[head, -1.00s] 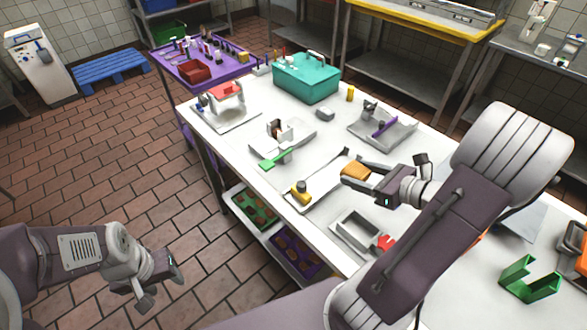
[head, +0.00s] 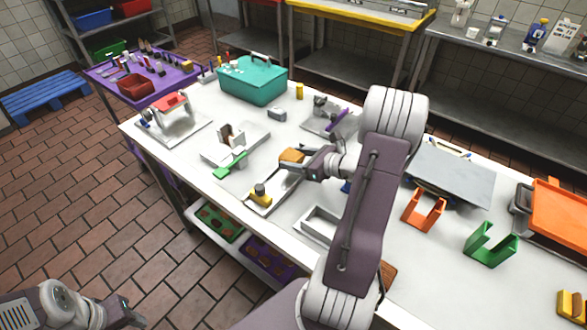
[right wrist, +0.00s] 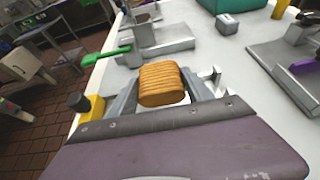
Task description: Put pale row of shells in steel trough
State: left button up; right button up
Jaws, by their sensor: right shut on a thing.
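The row of shells (head: 291,156) is a ribbed, golden-tan block. My right gripper (right wrist: 163,92) is shut on it, with a finger at each side of the row in the right wrist view. In the head view the row is over or beside the far part of a long, low metal tray (head: 283,190) with a yellow block at its near end. An open rectangular grey metal box (head: 318,224) stands nearer, partly behind my right arm. I cannot tell which of these two is the steel trough.
A teal toolbox (head: 252,82) stands at the back. Orange (head: 424,212) and green (head: 490,246) brackets are to the right.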

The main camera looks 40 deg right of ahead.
jog(key=shift+w+f, duration=0.1)
jog(key=shift+w, duration=0.15)
notch_tip(320, 180, down, 4)
jog(key=shift+r+b, duration=0.1)
jog(key=shift+b, duration=0.2)
jog(key=shift+d, duration=0.1)
jog(key=shift+f, duration=0.25)
jog(key=o, duration=1.3)
jog(key=shift+o, duration=0.2)
